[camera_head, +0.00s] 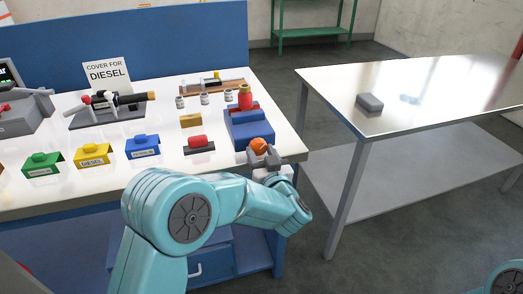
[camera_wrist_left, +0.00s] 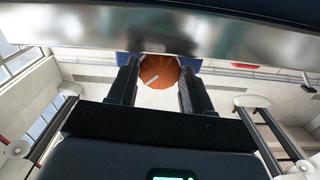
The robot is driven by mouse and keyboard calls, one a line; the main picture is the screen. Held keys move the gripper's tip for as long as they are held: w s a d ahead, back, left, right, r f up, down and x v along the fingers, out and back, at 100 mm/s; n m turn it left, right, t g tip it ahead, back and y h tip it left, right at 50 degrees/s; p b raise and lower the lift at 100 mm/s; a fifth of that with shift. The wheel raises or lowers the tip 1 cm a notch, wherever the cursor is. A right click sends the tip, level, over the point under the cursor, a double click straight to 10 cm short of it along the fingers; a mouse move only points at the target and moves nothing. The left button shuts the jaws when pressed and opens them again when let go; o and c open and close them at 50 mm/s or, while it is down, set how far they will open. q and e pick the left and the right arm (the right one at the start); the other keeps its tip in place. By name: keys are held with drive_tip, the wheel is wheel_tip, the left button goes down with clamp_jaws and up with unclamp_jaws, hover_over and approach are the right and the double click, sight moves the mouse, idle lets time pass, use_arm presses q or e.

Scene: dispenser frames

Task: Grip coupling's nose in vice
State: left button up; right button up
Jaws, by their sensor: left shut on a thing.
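The blue vice (camera_head: 250,128) stands at the right end of the white workbench. The coupling (camera_head: 245,98), red with a brass-coloured top, stands upright at the vice's red jaws; its lower end is hidden, so I cannot tell how tightly the jaws hold it. An orange round knob (camera_head: 259,145) is on the vice's near side. My left gripper (camera_head: 266,157) is shut on this knob. In the left wrist view the orange knob (camera_wrist_left: 159,71) sits between the two dark fingers (camera_wrist_left: 158,85). My right gripper is not in view.
Left of the vice are a red part on a dark block (camera_head: 198,145), a brass-coloured block (camera_head: 190,121) and small jars (camera_head: 204,98). Green, yellow and blue covers (camera_head: 93,155) line the front. A separate table (camera_head: 430,95) on the right holds a grey block (camera_head: 370,103).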

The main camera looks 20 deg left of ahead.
use_arm(q)
drive_tip(key=shift+r+m+p, duration=0.25)
drive_tip(key=shift+m+p, duration=0.1)
drive_tip(key=shift+m, duration=0.25)
drive_tip(key=shift+f+m, duration=0.2)
drive_tip(key=shift+m, duration=0.3)
drive_tip(key=o, duration=1)
drive_tip(key=shift+o, duration=0.2)
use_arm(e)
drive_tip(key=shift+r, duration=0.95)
use_arm(q)
drive_tip(key=v, duration=1.6)
drive_tip(key=shift+b, duration=0.3)
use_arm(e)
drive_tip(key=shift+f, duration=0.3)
use_arm(q)
drive_tip(key=shift+s, duration=0.1)
